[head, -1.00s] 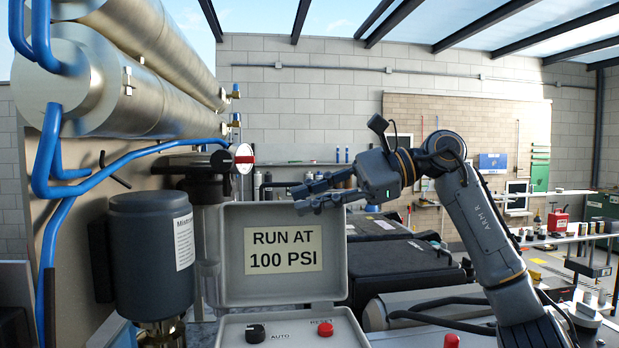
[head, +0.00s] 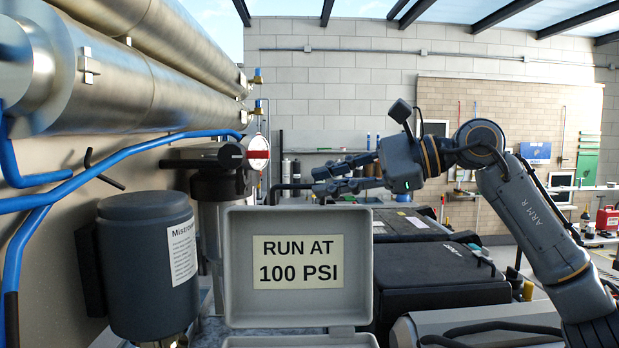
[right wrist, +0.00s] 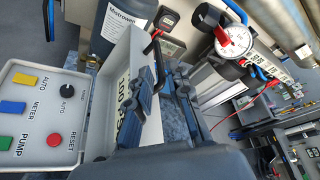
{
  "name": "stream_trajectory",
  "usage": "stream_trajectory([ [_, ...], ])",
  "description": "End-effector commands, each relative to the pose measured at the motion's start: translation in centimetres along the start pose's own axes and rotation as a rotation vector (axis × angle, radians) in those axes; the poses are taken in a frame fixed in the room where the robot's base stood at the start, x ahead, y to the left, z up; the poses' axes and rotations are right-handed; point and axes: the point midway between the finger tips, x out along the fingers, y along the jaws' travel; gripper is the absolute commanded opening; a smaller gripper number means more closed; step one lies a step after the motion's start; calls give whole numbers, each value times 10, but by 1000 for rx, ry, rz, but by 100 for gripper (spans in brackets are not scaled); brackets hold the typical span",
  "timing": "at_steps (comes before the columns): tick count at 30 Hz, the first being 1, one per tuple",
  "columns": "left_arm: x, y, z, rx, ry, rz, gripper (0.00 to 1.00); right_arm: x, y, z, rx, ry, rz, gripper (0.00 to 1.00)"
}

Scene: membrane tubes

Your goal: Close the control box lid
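The grey control box lid (head: 350,225) stands open and upright, with its "RUN AT 100 PSI" label facing me. Only the top edge of the control box base (head: 300,341) shows at the bottom of the head view. In the right wrist view, the box's panel (right wrist: 27,108) with its buttons is at left, and the lid (right wrist: 152,128) stands beside it. My right gripper (head: 316,181) is open and empty, its fingers pointing left, just above the lid's top edge in the head view. In the right wrist view, its fingers (right wrist: 167,97) show beside the lid; contact is unclear. My left gripper is not in view.
A dark filter canister (head: 140,260) stands left of the lid, with blue pipes (head: 90,175) behind it. A pressure gauge (right wrist: 234,41) is beyond the lid. Black cases (head: 440,272) lie to the right.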

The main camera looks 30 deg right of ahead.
Motion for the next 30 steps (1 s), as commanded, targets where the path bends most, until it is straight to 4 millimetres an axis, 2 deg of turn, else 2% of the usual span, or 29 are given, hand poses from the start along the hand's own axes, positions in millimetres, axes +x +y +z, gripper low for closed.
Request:
stream_trajectory([
  [4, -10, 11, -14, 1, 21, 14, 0, 22, -1, 2, 0, 0, 2, 19],
  [9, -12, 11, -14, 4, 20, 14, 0, 35, -1, 1, -1, 0, 0, 19],
  [18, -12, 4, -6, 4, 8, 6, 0, 37, 0, 0, 0, 0, 0, 19],
  [20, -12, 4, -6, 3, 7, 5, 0, 37, 0, 0, 0, 0, 0, 8],
  [21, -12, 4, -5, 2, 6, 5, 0, 37, 0, 0, 0, 0, 0, 0],
  [30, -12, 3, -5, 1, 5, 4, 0, 37, 0, 0, -1, 0, 0, 0],
])
